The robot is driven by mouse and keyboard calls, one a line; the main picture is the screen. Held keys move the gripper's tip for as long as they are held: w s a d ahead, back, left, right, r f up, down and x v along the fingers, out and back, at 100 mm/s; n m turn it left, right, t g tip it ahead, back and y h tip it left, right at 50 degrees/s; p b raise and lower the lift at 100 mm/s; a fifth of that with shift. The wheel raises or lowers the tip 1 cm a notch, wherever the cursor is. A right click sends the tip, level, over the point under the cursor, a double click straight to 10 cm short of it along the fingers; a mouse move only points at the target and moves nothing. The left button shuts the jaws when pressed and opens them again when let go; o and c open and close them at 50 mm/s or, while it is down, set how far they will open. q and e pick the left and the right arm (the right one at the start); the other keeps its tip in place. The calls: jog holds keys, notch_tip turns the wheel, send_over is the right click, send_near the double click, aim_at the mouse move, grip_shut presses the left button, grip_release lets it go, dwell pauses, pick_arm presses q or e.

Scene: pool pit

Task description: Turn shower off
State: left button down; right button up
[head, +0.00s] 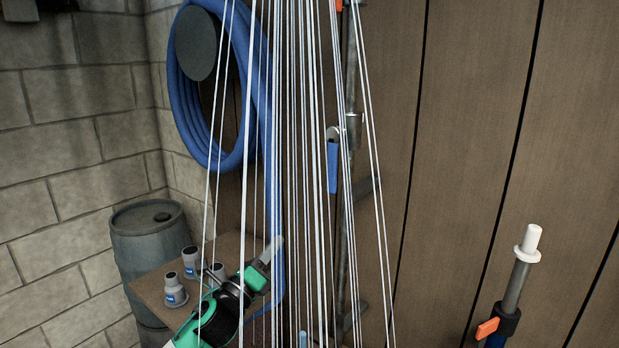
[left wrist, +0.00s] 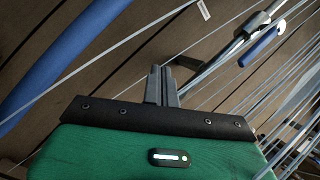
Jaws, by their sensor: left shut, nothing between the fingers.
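The shower is running: many thin white water streams (head: 300,120) fall through the middle of the head view. Behind them a metal pipe (head: 346,210) runs up the wooden wall. A blue lever handle (head: 332,165) hangs down from a fitting on this pipe. The blue handle also shows at the upper right of the left wrist view (left wrist: 262,47), to the right of my fingers. My left gripper (head: 274,246) is shut and empty, at the left part of the streams, below and left of the blue handle and apart from it. My right gripper is not in view.
A coiled blue hose (head: 185,120) hangs on the wall at left. A barrel (head: 150,245) and a small wooden table (head: 150,290) with several grey-white fittings (head: 174,290) stand below it. A post with an orange handle (head: 487,328) stands at lower right.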

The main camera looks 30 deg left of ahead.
pick_arm(q)
jog(key=s+a+r+m+g+h, duration=0.1)
jog(key=r+m+g+h, duration=0.4)
jog(key=m, duration=1.3)
jog(key=s+a+r+m+g+h, duration=0.1)
jog(key=a+r+m+g+h, duration=0.2)
jog(key=r+m, duration=1)
jog(key=m+g+h, duration=0.3)
jog(key=m, duration=0.2)
jog(key=shift+s+a+g+h, duration=0.25)
jog(key=shift+s+g+h, duration=0.05)
jog(key=shift+g, duration=0.1)
jog(key=p, duration=1)
send_near(336, 159)
jog(key=w+d+f, duration=0.3)
jog(key=w, duration=0.2)
jog(key=shift+w, duration=0.2)
